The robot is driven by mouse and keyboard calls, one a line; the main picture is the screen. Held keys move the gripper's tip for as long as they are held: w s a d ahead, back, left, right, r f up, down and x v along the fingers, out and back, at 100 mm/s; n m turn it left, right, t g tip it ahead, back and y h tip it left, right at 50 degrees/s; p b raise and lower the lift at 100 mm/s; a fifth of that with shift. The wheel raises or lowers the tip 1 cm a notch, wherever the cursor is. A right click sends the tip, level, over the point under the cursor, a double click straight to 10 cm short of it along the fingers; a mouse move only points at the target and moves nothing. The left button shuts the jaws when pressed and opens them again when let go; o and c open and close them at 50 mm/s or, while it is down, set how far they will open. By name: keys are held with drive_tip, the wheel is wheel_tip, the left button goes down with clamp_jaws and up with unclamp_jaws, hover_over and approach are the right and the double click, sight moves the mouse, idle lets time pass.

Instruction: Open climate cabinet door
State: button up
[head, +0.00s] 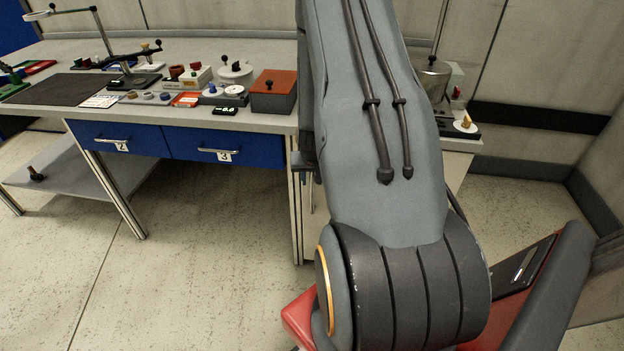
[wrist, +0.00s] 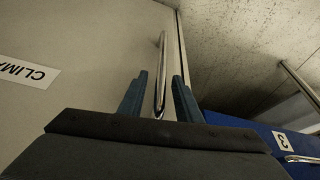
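The climate cabinet door (wrist: 85,60) fills the left of the wrist view as a pale panel. A white label (wrist: 25,72) on it reads upside down, with "CLIMA" partly cut off. A shiny bar handle (wrist: 161,70) runs along the door near its edge. My gripper (wrist: 158,92) is open, with one dark blue finger on each side of the lower end of the handle. Gaps show between the handle and both fingers.
A workbench (head: 60,55) with instruments and two blue drawers (head: 225,146) stands at the left in the head view. One blue drawer, numbered 3 (wrist: 283,140), shows at the right in the wrist view. The floor (head: 200,250) before the bench is clear.

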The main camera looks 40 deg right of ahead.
drive_tip(key=shift+f, duration=0.1)
clamp_jaws()
drive_tip(key=shift+a, duration=0.1)
